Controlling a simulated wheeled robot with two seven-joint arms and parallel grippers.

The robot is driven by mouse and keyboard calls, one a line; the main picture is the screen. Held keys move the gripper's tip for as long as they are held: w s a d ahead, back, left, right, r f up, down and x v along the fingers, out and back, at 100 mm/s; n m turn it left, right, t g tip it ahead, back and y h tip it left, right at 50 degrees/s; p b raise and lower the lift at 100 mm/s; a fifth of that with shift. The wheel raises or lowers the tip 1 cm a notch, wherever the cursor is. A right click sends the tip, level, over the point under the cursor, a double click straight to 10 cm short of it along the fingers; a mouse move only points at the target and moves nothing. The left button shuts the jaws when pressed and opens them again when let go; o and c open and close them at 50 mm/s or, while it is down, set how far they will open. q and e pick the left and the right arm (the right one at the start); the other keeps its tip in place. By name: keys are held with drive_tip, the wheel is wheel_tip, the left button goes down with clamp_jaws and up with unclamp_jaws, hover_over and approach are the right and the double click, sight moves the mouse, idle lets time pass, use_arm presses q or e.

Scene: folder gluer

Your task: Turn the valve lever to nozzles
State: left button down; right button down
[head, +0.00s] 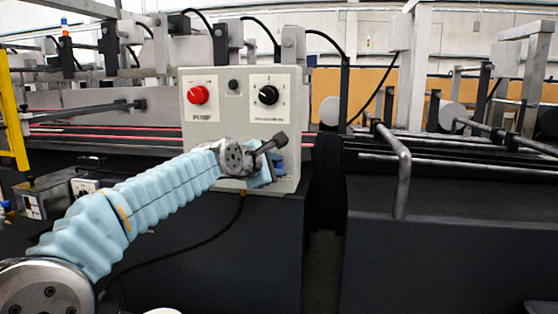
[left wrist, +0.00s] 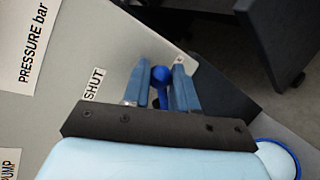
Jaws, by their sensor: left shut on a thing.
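The valve lever (left wrist: 160,75) is blue with a rounded end and stands between the two blue fingers of my left gripper (left wrist: 160,88) in the left wrist view. The gripper is shut on it. A label reading SHUT (left wrist: 93,84) is on the grey panel to the left of the fingers. Another small label (left wrist: 180,61) lies by the right fingertip, too small to read. In the head view my left gripper (head: 265,172) is at the lower right of the grey control box (head: 212,160), and the lever is hidden behind it. My right gripper is not in view.
The box carries a red knob (head: 198,95) and a black selector knob (head: 268,95) above the gripper. A bent metal bar (head: 403,180) stands out at the right. A blue-rimmed round thing (left wrist: 292,146) shows at the lower right of the left wrist view.

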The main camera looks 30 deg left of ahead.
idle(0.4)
use_arm(q)
drive_tip(key=c, duration=1.2)
unclamp_jaws()
drive_tip(key=shift+d, duration=0.1)
drive_tip(key=shift+o, duration=0.2)
drive_tip(key=b+v, duration=0.1)
drive_tip(key=v, duration=1.2)
drive_tip(key=shift+s, duration=0.35)
